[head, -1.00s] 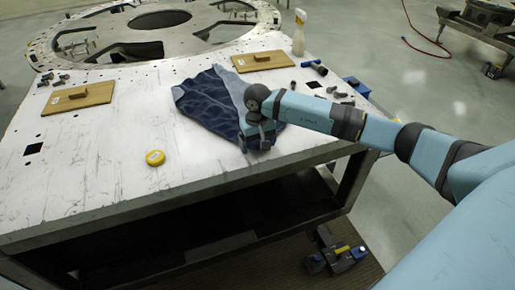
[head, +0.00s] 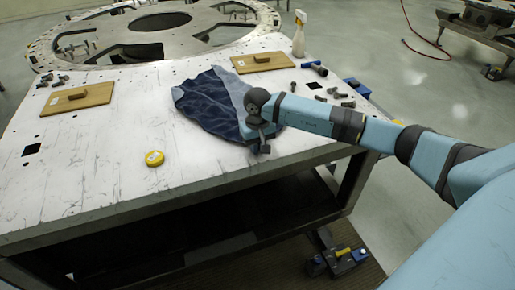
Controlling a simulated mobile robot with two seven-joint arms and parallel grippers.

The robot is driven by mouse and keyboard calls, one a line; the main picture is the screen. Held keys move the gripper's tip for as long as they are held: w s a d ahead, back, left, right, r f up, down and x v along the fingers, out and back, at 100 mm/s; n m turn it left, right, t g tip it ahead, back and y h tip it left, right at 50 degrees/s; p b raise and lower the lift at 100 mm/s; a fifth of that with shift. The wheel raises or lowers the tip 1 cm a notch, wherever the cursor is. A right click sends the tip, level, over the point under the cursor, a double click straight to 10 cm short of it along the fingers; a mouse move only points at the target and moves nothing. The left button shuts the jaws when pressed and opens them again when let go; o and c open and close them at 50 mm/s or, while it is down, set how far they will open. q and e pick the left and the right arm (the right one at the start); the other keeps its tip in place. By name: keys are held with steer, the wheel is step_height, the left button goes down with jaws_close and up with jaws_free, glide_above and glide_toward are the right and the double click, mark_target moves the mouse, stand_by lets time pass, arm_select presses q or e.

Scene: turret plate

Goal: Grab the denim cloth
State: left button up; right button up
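The denim cloth (head: 207,103) lies spread and slightly rumpled on the white worktable (head: 105,190), dark blue with a lighter blue strip on its right side. My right gripper (head: 262,147) is at the cloth's front right edge, pointing down near the table's front edge. The wrist hides part of the cloth, and the fingers are too small and dark to tell whether they are open or shut, or touching the cloth. My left gripper is not in view.
The front left tabletop is clear.

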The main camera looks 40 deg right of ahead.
jaws_close()
steer(key=shift+r, duration=0.25)
step_height(320, 180, up, 12)
steer(key=p, duration=0.4)
steer(key=shift+f, duration=0.25)
step_height(320, 180, up, 45)
steer(key=p, duration=0.9)
